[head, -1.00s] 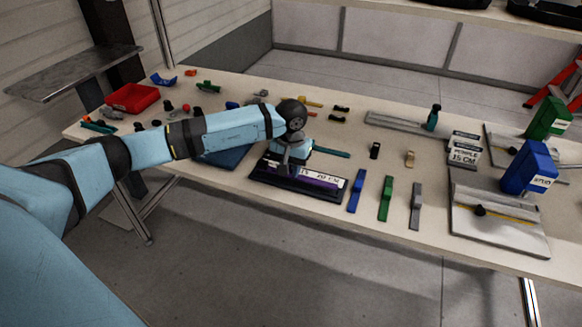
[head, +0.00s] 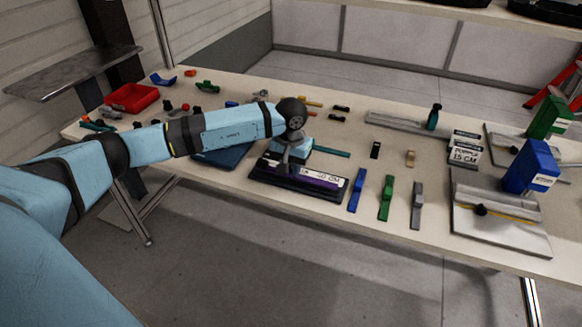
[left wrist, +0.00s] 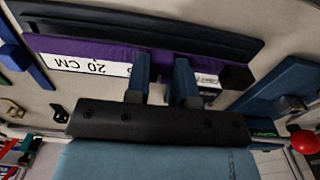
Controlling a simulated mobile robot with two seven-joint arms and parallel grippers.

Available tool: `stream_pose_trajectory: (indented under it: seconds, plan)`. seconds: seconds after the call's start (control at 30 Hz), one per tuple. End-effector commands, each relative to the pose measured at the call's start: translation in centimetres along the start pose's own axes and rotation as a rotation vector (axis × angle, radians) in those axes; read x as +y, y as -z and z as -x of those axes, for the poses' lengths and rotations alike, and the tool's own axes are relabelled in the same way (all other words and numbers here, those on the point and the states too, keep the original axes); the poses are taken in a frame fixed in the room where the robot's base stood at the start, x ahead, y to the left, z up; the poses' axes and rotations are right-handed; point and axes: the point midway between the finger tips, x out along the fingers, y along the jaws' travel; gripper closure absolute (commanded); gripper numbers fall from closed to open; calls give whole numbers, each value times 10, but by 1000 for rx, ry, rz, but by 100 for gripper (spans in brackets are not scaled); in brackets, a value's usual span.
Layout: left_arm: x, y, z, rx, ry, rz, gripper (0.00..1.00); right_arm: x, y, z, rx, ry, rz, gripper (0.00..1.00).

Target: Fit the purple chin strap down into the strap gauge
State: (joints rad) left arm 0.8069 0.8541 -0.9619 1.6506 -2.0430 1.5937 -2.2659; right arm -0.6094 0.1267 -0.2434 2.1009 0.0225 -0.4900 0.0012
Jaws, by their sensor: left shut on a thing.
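The purple chin strap (left wrist: 90,48) is a long purple strip. It also shows in the head view (head: 318,182), along the black strap gauge (head: 272,178). In the left wrist view the gauge (left wrist: 200,40) has a long dark body beside the strip. A white label reading 20 CM lies along the strip. My left gripper (left wrist: 162,72) is shut on the strap near its middle, with two blue fingers; it also shows in the head view (head: 288,168). The fingers hide part of strap and label. I cannot tell how deep the strap sits. My right gripper is out of view.
Blue (head: 356,190), green (head: 386,198) and grey (head: 416,205) strips lie right of the gauge. A dark blue pad (head: 222,155) lies to its left. A metal plate fixture (head: 500,235) and blue box (head: 530,168) stand further right. A red bin (head: 132,97) is far left.

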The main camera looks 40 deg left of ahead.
Motion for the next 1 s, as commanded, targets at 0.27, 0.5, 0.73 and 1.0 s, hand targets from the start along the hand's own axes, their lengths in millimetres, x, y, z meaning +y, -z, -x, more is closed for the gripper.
stream_pose_trajectory:
  seconds: [0.27,0.5,0.73,1.0]
  plan:
    - [0,0,0,0,-1,0,100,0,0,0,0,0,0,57]
    - [0,0,-4,0,-1,1,100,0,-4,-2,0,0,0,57]
    - [0,0,-10,1,-1,1,100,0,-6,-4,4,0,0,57]
    - [0,0,-17,1,-1,1,100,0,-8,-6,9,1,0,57]
